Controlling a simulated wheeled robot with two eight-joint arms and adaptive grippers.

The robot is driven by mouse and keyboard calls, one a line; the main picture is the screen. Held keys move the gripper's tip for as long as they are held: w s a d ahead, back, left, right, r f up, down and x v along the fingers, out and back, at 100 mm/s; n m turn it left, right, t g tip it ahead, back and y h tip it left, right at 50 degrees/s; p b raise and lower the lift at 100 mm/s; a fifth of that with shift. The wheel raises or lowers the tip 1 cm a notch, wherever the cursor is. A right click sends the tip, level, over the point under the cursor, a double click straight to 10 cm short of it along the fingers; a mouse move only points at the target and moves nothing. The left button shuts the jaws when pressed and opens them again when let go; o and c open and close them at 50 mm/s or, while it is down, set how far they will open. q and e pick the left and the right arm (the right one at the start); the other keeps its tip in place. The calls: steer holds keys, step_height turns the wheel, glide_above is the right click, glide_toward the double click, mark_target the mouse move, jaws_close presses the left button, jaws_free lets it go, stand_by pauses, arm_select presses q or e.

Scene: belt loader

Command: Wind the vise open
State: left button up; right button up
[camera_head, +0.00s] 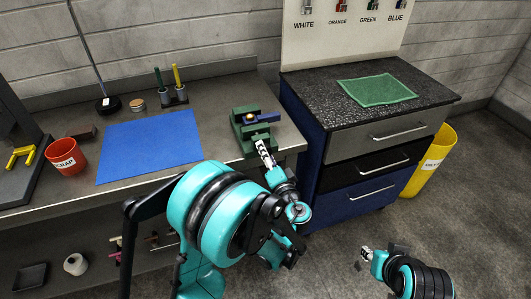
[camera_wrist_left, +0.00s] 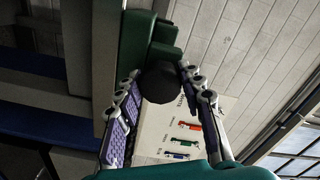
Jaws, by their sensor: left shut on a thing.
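The green vise (camera_head: 241,131) stands on the workbench near its right end. A blue piece with a yellow round part (camera_head: 262,117) sits at its jaws; whether it is clamped I cannot tell. My left gripper (camera_head: 263,148) is at the vise's near end. In the left wrist view the green vise body (camera_wrist_left: 134,45) is ahead, and a dark round knob (camera_wrist_left: 160,82) on its end sits between the two fingers, which are shut on it. My right gripper (camera_head: 366,254) is low at the right, away from the bench, its opening unclear.
A blue mat (camera_head: 150,147), a red scrap bin (camera_head: 66,157) and a pen holder (camera_head: 174,96) are on the bench (camera_head: 215,95). A drawer cabinet (camera_head: 385,130) with a green cloth (camera_head: 378,91) stands right of the vise. A yellow bin (camera_head: 430,165) is beyond it.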

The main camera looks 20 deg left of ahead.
arm_select(q)
steer(key=o, duration=1.2)
steer(key=shift+c, duration=0.2)
steer(key=v, duration=1.2)
